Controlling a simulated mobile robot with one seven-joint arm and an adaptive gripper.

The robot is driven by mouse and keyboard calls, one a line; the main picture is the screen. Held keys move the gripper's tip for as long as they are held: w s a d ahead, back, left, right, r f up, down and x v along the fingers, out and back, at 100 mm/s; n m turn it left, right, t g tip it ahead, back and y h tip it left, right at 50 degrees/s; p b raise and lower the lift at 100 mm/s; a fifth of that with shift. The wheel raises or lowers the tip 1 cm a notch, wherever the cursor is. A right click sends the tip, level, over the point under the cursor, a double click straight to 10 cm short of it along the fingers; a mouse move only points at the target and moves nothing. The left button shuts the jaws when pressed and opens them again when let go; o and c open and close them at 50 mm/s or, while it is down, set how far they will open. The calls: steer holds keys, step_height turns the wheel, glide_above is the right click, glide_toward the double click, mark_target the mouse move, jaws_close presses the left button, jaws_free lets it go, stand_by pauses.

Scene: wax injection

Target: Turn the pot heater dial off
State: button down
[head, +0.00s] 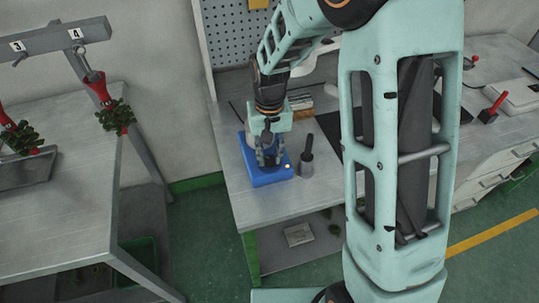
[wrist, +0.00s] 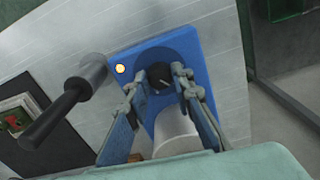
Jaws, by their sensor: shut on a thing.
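The pot heater is a blue box (head: 270,174) near the front left corner of the grey workbench. In the wrist view its blue top (wrist: 195,75) carries a round black dial (wrist: 158,78) and a small lit orange lamp (wrist: 121,69). My gripper (wrist: 165,76) reaches down over the box, with its two fingers closed on either side of the dial and touching it. In the head view my gripper (head: 268,158) hides the dial. A pale cylinder (wrist: 178,135) shows between the fingers, partly hidden.
A grey cylinder with a dark handle (head: 307,165) stands just right of the heater. A perforated panel (head: 230,30) rises behind the bench. Another table (head: 60,200) at left holds red and green pieces. Green floor lies between the tables.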

mark_target(270, 159)
steer(key=n, duration=0.5)
steer(key=shift+n, duration=0.3)
steer(key=shift+n+p, duration=0.65)
steer(key=shift+n, duration=1.55)
steer(key=c, duration=1.7)
jaws_free()
step_height(270, 159, up, 12)
steer(key=shift+r, duration=0.1)
